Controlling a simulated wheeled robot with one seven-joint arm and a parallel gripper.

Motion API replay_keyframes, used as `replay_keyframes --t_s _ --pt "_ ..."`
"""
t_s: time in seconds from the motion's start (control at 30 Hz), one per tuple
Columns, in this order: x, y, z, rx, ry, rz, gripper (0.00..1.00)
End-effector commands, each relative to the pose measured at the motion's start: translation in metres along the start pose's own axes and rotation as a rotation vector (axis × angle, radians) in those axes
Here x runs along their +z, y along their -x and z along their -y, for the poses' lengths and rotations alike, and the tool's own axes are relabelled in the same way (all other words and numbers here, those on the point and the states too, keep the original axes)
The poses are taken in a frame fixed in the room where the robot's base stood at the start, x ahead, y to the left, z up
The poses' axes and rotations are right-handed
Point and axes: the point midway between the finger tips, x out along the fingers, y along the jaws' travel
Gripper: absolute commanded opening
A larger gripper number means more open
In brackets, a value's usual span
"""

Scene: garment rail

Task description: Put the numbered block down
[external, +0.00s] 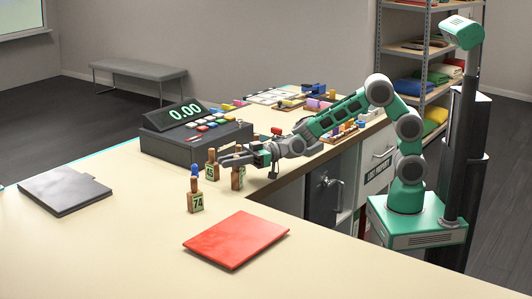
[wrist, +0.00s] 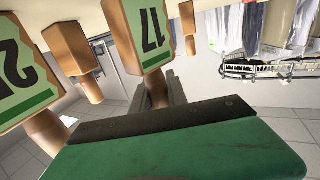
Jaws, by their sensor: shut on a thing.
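My gripper (external: 236,160) reaches left over the counter, low and roughly level. In the wrist view, which looks upside down, my gripper (wrist: 160,92) is shut on the wooden peg of a block with a green-edged label reading 17 (wrist: 147,32). In the external view the block under my fingers (external: 238,177) is probably this one; whether its base touches the counter I cannot tell. A block labelled 74 with a blue top (external: 195,202) stands in front left. Another labelled block (external: 211,171) stands close to the left of my fingers.
A cash register (external: 190,135) stands behind the blocks. In the wrist view, another labelled block (wrist: 22,68) and a plain-sided one (wrist: 70,46) are near.

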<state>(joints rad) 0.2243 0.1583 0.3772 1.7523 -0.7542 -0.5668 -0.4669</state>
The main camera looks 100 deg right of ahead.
Motion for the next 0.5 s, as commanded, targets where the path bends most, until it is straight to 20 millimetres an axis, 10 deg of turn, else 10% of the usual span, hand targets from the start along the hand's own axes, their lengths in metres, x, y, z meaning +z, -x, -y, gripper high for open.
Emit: replay_keyframes --t_s 0.13,0.17,0.5 --pt "0.0047 0.0000 0.0001 0.000 0.000 0.000 0.00" --pt "0.0031 0.0001 0.0000 0.000 0.000 0.000 0.21" --pt "0.0027 0.0001 0.0001 0.000 0.000 0.001 0.40"
